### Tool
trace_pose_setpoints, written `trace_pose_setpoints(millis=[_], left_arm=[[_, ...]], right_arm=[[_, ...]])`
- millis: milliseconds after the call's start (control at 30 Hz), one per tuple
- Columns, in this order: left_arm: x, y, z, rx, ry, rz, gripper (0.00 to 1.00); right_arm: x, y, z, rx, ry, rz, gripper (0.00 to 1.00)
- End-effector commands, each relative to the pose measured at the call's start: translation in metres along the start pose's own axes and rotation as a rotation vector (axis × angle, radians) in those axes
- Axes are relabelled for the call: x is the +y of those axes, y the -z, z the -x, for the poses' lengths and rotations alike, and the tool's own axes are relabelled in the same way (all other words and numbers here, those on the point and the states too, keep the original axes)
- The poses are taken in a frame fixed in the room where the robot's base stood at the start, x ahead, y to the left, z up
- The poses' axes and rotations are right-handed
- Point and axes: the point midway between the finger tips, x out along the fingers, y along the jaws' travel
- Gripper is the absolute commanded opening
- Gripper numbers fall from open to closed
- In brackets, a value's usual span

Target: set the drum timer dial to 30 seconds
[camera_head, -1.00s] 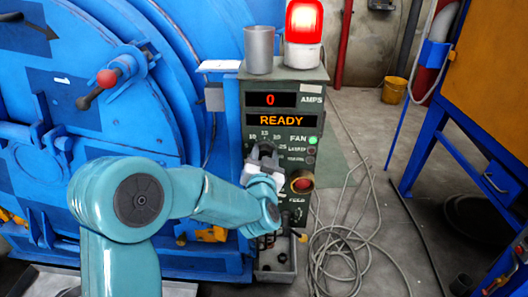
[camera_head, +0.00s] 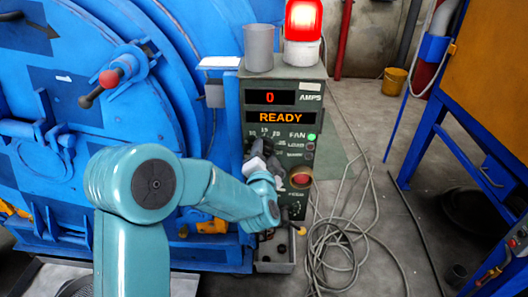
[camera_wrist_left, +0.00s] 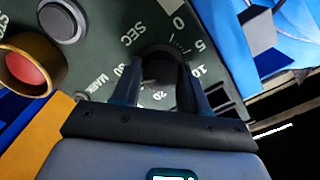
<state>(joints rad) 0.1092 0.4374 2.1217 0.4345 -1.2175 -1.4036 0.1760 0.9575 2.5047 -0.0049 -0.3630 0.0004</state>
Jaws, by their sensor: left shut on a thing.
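The timer dial (camera_wrist_left: 158,66) is a dark round knob on the control panel. In the left wrist view it sits between my left gripper's fingers (camera_wrist_left: 160,95), which are shut on it. Markings 0, 5, 10 and 30 and the word SEC show around it; the pointer's exact setting cannot be told. In the head view my left gripper (camera_head: 262,160) is at the panel's left side and hides most of the dial. The control panel (camera_head: 284,86) reads 0 AMPS and READY. My right gripper is not in view.
A lit red beacon (camera_head: 303,20) and grey cup (camera_head: 259,48) stand on the panel's top. A cable coil (camera_head: 340,240) lies on the floor.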

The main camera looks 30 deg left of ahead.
Motion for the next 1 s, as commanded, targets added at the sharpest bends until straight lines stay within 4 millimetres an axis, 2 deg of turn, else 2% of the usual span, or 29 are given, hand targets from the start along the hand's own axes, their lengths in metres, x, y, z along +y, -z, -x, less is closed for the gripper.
trace_pose_setpoints(millis=[300, 333, 400, 767, 867, 1000], left_arm=[[-0.001, 0.0, 0.0, 0.0, 0.002, -0.003, 0.13], [-0.001, 0.0, 0.0, 0.0, 0.002, -0.003, 0.47], [-0.001, 0.0, 0.0, 0.0, 0.002, -0.003, 0.68], [0.0, 0.0, 0.004, 0.0, 0.0, -0.002, 0.68], [0.0, 0.001, 0.017, 0.001, -0.002, -0.002, 0.68], [0.0, 0.001, 0.051, 0.003, -0.004, -0.003, 0.68]], right_arm=[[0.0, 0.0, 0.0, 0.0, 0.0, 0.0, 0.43], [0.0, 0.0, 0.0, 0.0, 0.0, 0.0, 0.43], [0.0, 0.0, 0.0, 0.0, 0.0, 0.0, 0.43], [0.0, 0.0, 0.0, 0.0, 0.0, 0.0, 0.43], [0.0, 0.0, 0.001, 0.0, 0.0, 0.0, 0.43], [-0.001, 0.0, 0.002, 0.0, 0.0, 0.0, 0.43]])
